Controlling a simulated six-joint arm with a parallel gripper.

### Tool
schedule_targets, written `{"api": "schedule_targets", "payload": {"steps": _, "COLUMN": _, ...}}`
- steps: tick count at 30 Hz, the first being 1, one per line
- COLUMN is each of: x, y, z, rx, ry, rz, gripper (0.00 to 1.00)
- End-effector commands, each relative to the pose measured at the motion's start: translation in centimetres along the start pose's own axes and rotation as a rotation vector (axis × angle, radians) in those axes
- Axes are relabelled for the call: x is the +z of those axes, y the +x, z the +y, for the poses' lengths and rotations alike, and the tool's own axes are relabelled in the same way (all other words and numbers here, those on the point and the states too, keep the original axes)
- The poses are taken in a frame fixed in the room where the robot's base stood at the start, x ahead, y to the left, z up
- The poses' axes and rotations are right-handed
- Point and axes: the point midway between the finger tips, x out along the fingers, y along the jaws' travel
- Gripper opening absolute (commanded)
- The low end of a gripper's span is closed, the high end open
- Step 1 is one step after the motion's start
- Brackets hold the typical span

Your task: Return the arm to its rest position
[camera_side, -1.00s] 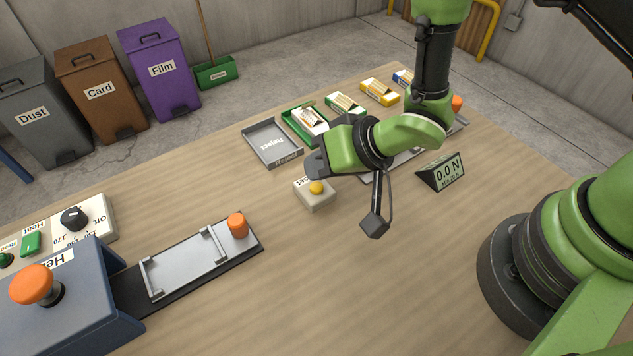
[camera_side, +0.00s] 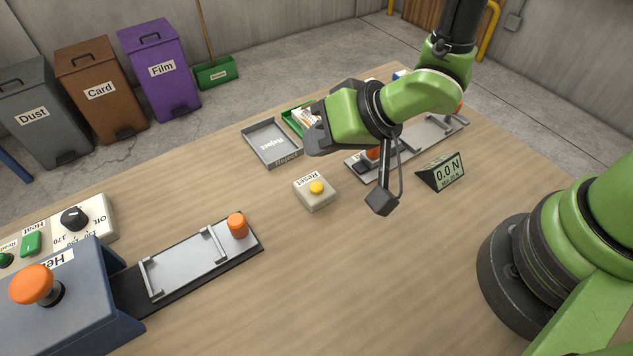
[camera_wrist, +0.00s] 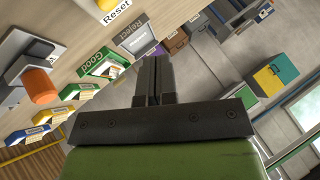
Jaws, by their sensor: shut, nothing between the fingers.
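My gripper (camera_side: 314,140) is held in the air over the table, near the grey reject tray (camera_side: 272,145) and the green tray (camera_side: 293,118). In the wrist view the two dark fingers of my gripper (camera_wrist: 153,75) are together with nothing between them. The reset box (camera_side: 313,194) with its yellow button stands on the table below and in front of my gripper, apart from it. My forearm and gripper hide part of the row of small boxes at the back.
A force display (camera_side: 442,173) reading 0.0 N stands to the right, beside a grey fixture plate (camera_side: 430,134). The heater (camera_side: 70,300) and its sliding plate (camera_side: 190,263) are at the left. Bins (camera_side: 157,72) stand behind the table. The middle front tabletop is clear.

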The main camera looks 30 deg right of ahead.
Motion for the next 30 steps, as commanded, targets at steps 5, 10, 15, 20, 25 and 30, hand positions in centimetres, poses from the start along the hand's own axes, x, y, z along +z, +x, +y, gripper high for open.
{"api": "schedule_targets", "payload": {"steps": 5, "x": 0.0, "y": 0.0, "z": 0.0, "rx": 0.0, "ry": 0.0, "rz": 0.0, "gripper": 0.0}}
{"api": "schedule_targets", "payload": {"steps": 10, "x": 0.0, "y": 0.0, "z": 0.0, "rx": 0.0, "ry": 0.001, "rz": 0.0, "gripper": 0.0}}
{"api": "schedule_targets", "payload": {"steps": 15, "x": -0.1, "y": 0.0, "z": 0.0, "rx": 0.001, "ry": 0.001, "rz": 0.002, "gripper": 0.0}}
{"api": "schedule_targets", "payload": {"steps": 20, "x": -2.3, "y": -1.8, "z": 0.0, "rx": 0.039, "ry": 0.003, "rz": 0.037, "gripper": 0.0}}
{"api": "schedule_targets", "payload": {"steps": 25, "x": -6.6, "y": -7.1, "z": 0.5, "rx": 0.144, "ry": 0.016, "rz": 0.095, "gripper": 0.0}}
{"api": "schedule_targets", "payload": {"steps": 30, "x": -8.8, "y": -13.7, "z": 1.4, "rx": 0.239, "ry": 0.043, "rz": 0.117, "gripper": 0.0}}
